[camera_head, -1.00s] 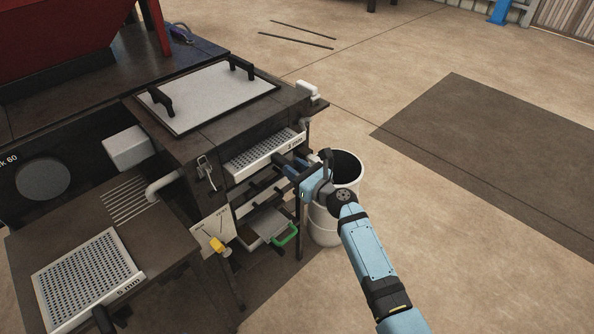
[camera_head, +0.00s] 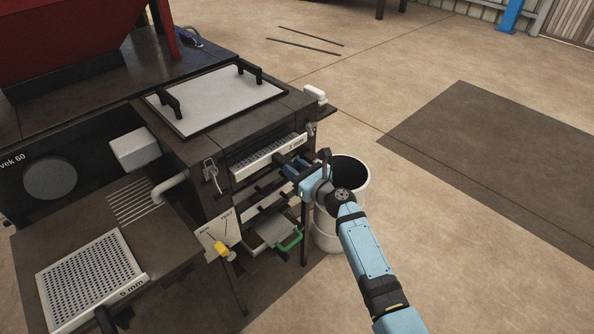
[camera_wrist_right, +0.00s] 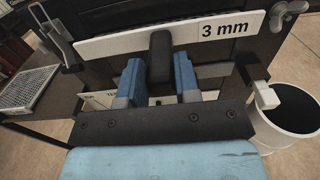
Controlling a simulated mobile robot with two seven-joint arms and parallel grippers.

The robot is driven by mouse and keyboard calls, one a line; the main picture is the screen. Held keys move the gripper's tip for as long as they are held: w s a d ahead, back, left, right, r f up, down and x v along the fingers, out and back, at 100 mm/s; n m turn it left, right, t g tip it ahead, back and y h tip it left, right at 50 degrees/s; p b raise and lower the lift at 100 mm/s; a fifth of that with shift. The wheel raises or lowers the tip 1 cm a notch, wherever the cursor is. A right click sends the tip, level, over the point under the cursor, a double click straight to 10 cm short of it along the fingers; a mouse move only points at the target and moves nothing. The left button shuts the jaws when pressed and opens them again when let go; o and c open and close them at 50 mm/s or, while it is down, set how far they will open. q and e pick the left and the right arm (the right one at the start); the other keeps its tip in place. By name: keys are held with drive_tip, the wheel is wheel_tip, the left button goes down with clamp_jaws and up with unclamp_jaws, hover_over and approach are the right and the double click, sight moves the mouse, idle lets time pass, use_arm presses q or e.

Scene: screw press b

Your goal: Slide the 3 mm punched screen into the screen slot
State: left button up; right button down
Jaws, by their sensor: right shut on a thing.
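The 3 mm punched screen (camera_head: 262,163) sits level, mostly inside the slot in the front of the press housing (camera_head: 215,165). A narrow strip of its perforated plate and its white front bar still show outside. In the right wrist view the front bar (camera_wrist_right: 112,45) carries the "3 mm" label and a black handle (camera_wrist_right: 160,57). My right gripper (camera_wrist_right: 158,80) has its blue fingers on both sides of that handle, shut on it. In the head view my right gripper (camera_head: 288,167) is at the screen's front. The slot's inside is hidden. My left gripper is not in view.
A 5 mm screen (camera_head: 88,280) lies on the side table at left. A white bin (camera_head: 352,172) stands right of the press, close to my right wrist. Floor at right is clear.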

sight(274, 154)
drive_tip(key=shift+b+x, duration=0.75)
drive_tip(key=shift+x, duration=1.2)
drive_tip(key=c, duration=0.8)
unclamp_jaws()
drive_tip(key=shift+r+p+v, duration=0.2)
drive_tip(key=shift+p+v, duration=1.85)
drive_tip(key=shift+v, duration=7.7)
